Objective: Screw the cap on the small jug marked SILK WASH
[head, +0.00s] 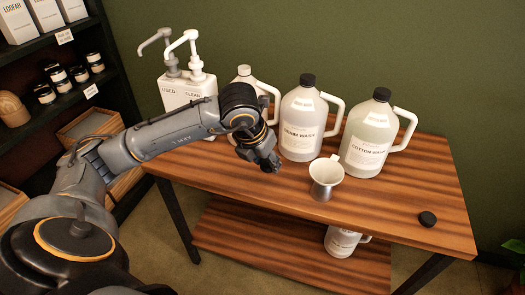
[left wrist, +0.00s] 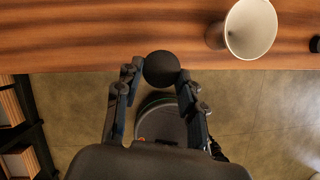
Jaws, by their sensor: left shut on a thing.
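My left gripper (head: 269,163) is above the table's front edge, left of the metal cup. In the left wrist view it is shut on a round black cap (left wrist: 161,68), held between its fingertips. A jug with a pale, uncapped-looking neck (head: 244,72) stands at the back, behind my left arm; its label is hidden, so I cannot tell whether it is SILK WASH. Another jug (head: 342,242) stands on the lower shelf, partly hidden by the tabletop, its label unreadable. A second black cap (head: 427,219) lies on the table at the right. My right gripper is not in view.
The black-capped DENIM WASH jug (head: 302,125) and COTTON WASH jug (head: 367,140) stand at the back. The metal cup (head: 326,180) stands in front of them. A white two-pump container (head: 187,92) is at the back left.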

